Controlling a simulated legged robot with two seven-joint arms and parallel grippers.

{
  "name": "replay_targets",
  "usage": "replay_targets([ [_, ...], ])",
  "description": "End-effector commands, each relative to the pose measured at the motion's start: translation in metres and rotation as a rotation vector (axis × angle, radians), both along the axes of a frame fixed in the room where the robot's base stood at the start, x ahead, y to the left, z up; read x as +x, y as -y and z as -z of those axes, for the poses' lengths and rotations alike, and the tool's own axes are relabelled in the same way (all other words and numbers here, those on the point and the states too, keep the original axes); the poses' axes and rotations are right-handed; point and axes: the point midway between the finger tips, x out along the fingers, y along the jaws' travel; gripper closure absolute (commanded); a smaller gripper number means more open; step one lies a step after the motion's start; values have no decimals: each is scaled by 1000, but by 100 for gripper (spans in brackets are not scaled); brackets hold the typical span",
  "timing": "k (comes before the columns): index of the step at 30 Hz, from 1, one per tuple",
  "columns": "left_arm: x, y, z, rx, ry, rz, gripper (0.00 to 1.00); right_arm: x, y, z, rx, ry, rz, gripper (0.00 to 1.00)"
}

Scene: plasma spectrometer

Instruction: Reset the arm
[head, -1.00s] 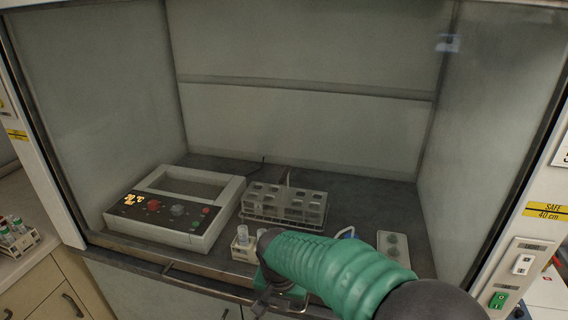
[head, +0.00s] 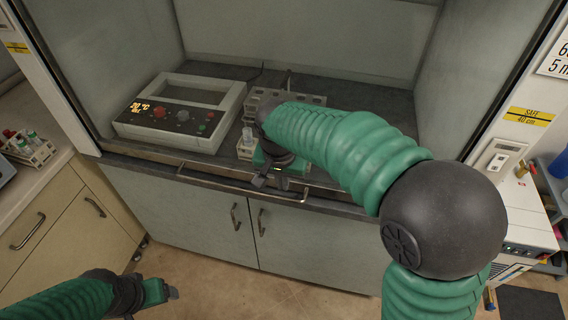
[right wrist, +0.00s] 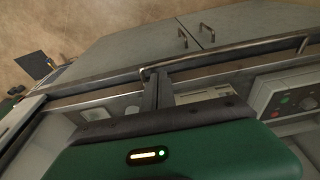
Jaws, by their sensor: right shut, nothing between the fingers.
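My right arm, green and ribbed with a dark joint, crosses the head view from the right. My right gripper (head: 268,181) is shut and empty, in front of the fume hood's front edge, just above the metal bar. In the right wrist view its fingers (right wrist: 157,82) show close together against the hood's edge. My left gripper (head: 172,293) is at the lower left of the head view, low over the floor and away from the hood. Its fingertips are small there, and I cannot tell whether they are open or shut.
In the hood stand a control box with a lit display (head: 168,128), a small vial holder (head: 245,151) and a tube rack (head: 262,98), partly hidden by my right arm. A metal bar (head: 225,186) runs along the front edge. A side counter (head: 65,142) holds another tube rack (head: 28,149).

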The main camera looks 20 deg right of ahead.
Motion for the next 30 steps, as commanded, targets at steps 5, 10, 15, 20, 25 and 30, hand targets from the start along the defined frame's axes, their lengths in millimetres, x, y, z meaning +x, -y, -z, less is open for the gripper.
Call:
replay_targets([
  [5, 0, 0, -2, 0, 0, 0, 25, -4, -1, -38, 3, 2, 1, 100],
  [10, 0, 0, -3, 0, 0, 1, 25, -8, -3, -52, 3, 0, 2, 100],
  [15, 0, 0, -3, 0, 1, 1, 25, -13, -3, -45, 1, -4, -26, 100],
  [20, 0, 0, -3, 0, 0, 1, 25, -53, 12, 21, 13, -18, -252, 100],
  [25, 0, 0, -3, 0, 0, 0, 25, -116, 29, 85, 0, 2, -501, 100],
  [30, 0, 0, -3, 0, 0, 0, 25, -139, 35, 103, -16, 15, -586, 100],
])
